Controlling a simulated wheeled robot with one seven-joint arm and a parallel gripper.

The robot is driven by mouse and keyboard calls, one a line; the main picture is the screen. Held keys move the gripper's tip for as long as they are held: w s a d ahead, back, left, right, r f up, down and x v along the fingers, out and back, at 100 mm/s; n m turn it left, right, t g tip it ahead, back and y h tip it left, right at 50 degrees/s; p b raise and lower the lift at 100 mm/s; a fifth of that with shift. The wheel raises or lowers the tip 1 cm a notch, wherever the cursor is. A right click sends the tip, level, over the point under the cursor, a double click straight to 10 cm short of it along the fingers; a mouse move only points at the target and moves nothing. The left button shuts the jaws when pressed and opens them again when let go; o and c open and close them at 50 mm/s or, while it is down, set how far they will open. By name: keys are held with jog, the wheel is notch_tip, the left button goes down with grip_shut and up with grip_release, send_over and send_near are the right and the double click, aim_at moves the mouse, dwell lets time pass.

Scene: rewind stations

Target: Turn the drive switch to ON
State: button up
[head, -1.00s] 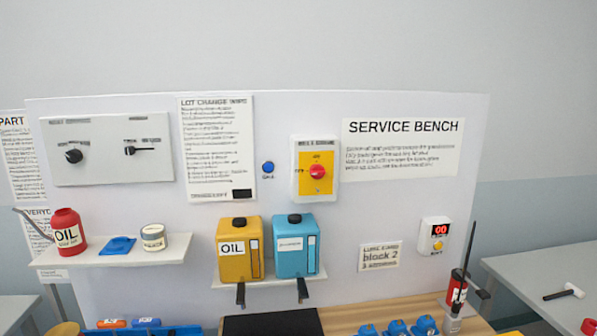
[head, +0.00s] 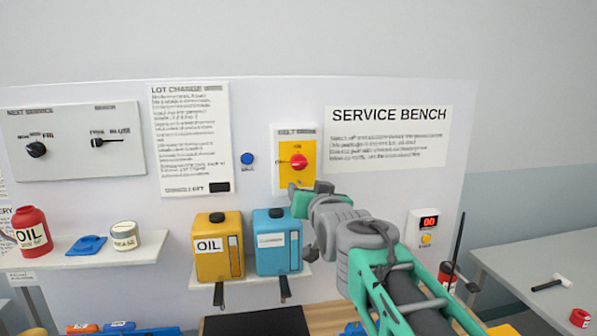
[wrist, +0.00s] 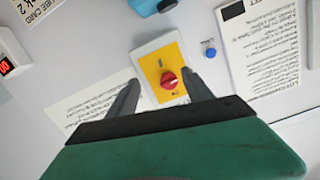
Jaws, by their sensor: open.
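The drive switch is a red knob (head: 298,161) on a yellow plate in a white box (head: 279,178) on the service bench panel. In the head view its pointer seems to face left, toward the side label; the lettering is too small to read surely. In the wrist view the red knob (wrist: 169,80) shows between my two fingers. My gripper (wrist: 158,76) is open and empty, its fingers apart on either side of the knob. In the head view my gripper (head: 312,190) is just below the switch and covers the box's lower right corner. I see no contact with the knob.
A blue button (head: 247,159) and a paper notice (head: 190,135) are left of the switch. A yellow oil can (head: 219,250) and a blue can (head: 278,245) stand on a shelf below. The SERVICE BENCH sign (head: 388,137) is to the right.

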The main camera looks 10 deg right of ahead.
aim_at(300, 165)
jog(key=shift+t, duration=0.7)
jog(key=w+r+p, duration=0.1)
jog(key=w, duration=0.1)
jog(key=w+r+p, duration=0.1)
jog(key=w, duration=0.2)
jog(key=w+r+p, duration=0.1)
jog(key=w, duration=0.2)
jog(key=shift+r, duration=0.35)
jog(key=shift+w+f+p, duration=0.1)
jog(key=shift+w+p, duration=0.25)
jog(key=shift+w, duration=0.2)
jog(key=shift+c, duration=0.3)
jog(key=shift+f, duration=0.1)
grip_shut()
